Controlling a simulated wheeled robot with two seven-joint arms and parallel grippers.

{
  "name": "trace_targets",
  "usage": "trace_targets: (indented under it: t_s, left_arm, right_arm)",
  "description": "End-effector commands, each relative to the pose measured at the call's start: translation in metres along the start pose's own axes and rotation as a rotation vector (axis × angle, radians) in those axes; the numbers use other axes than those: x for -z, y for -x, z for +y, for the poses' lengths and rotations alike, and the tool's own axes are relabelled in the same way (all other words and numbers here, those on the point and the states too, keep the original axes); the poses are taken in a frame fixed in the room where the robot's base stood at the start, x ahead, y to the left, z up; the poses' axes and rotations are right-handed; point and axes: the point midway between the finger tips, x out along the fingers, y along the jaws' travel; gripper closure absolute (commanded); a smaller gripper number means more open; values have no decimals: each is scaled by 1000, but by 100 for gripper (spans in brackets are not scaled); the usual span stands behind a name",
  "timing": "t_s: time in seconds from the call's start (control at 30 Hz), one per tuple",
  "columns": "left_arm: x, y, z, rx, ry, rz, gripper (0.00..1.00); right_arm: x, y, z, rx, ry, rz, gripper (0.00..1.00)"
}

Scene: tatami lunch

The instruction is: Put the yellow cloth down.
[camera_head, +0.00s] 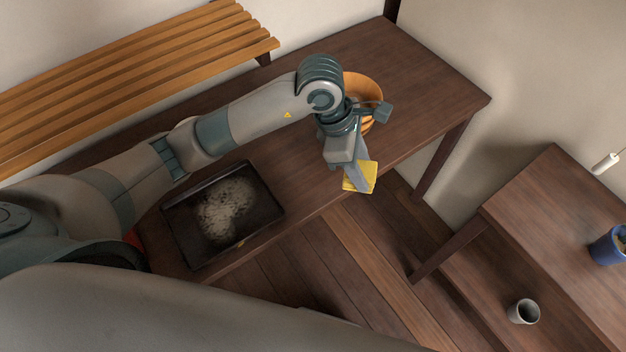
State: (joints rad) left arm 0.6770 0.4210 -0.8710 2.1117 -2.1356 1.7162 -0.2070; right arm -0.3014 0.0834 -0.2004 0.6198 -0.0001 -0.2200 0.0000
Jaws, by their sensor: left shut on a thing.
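The yellow cloth (364,173) is held in my left gripper (358,182), which is shut on it. The gripper points down at the front edge of the dark wooden table (420,75), and the cloth appears over or just beyond that edge. I cannot tell its height above the table. Part of the cloth is hidden behind the gripper fingers. My right gripper is not in view.
A black tray (178,226) with a pale smudge lies on the table at left. An orange bowl (362,88) stands behind my left wrist. A slatted bench (120,75) is behind. A second table (560,210) at right holds a blue pot (608,245); a grey cup (523,311) is near it.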

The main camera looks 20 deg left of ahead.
Motion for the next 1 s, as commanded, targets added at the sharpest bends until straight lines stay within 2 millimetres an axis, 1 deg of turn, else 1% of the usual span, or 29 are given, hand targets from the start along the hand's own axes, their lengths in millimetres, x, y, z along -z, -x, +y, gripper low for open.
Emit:
trace_targets:
  t_s: [0.23, 0.37, 0.47, 0.57, 0.83, 1.0]
  left_arm:
    - [2, 0, 0, 1, -1, 1, 83]
    - [10, 0, 3, 2, 0, 2, 83]
    - [23, -2, 6, 3, 2, 3, 83]
    - [42, -4, 12, 5, 3, 4, 83]
    - [98, -14, 28, 4, 4, 4, 83]
    - [121, -20, 35, 3, -1, 1, 83]
  right_arm:
    - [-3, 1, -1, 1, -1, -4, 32]
    - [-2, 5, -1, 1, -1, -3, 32]
    - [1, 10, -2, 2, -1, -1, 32]
    - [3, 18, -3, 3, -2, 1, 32]
    - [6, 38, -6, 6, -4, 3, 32]
    - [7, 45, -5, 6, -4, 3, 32]
